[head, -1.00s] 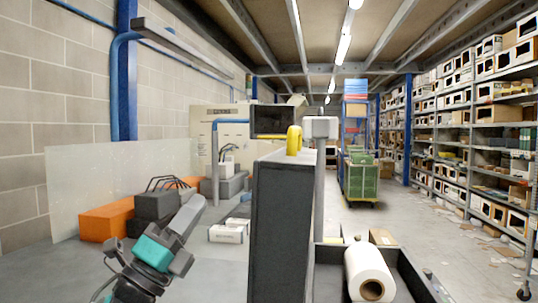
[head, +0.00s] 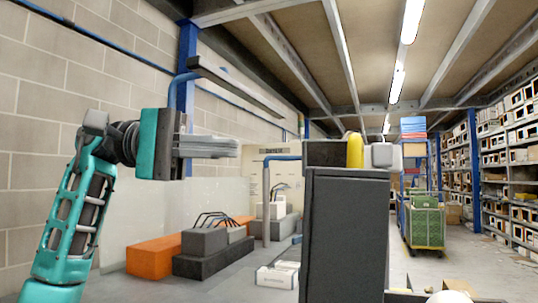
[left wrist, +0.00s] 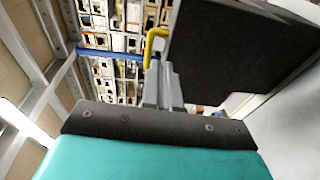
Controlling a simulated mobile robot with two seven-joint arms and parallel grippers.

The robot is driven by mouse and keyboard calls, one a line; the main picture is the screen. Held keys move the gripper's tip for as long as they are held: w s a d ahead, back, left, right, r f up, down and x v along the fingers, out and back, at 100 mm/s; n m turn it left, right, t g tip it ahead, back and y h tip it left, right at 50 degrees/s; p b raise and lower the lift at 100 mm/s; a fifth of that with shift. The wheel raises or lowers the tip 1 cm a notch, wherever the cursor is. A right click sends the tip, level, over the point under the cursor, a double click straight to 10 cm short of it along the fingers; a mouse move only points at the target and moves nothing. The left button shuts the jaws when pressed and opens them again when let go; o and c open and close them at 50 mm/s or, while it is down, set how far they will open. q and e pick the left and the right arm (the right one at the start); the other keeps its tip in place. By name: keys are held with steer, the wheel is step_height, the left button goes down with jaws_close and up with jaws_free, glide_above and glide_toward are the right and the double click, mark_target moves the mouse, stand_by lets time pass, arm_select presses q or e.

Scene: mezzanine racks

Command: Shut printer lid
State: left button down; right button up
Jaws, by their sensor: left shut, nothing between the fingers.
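The printer lid (head: 345,235) is a tall dark grey panel standing upright, so the printer is open. A yellow handle-like piece (head: 354,150) sits at its top. The lid also shows as a dark slab in the left wrist view (left wrist: 240,50), with the yellow piece (left wrist: 150,42) at its left edge. The white label roll (head: 450,297) just shows at the bottom edge. My left gripper (head: 236,147) is raised left of the lid, near its top height. Its fingers are together, empty and apart from the lid. They show in the left wrist view too (left wrist: 160,72). My right gripper is out of view.
A white carton (head: 277,277) lies on the floor. A green-crate trolley (head: 426,224) and racks (head: 510,170) stand at the right.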

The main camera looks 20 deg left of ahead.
arm_select(q)
steer(key=d, duration=0.4)
steer(key=w+d, duration=0.1)
steer(key=d, duration=0.3)
steer(key=w+d, duration=0.1)
steer(key=d, duration=0.4)
steer(key=shift+f, duration=0.4)
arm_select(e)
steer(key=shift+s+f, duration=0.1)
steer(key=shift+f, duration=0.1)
arm_select(q)
steer(key=shift+r, duration=0.1)
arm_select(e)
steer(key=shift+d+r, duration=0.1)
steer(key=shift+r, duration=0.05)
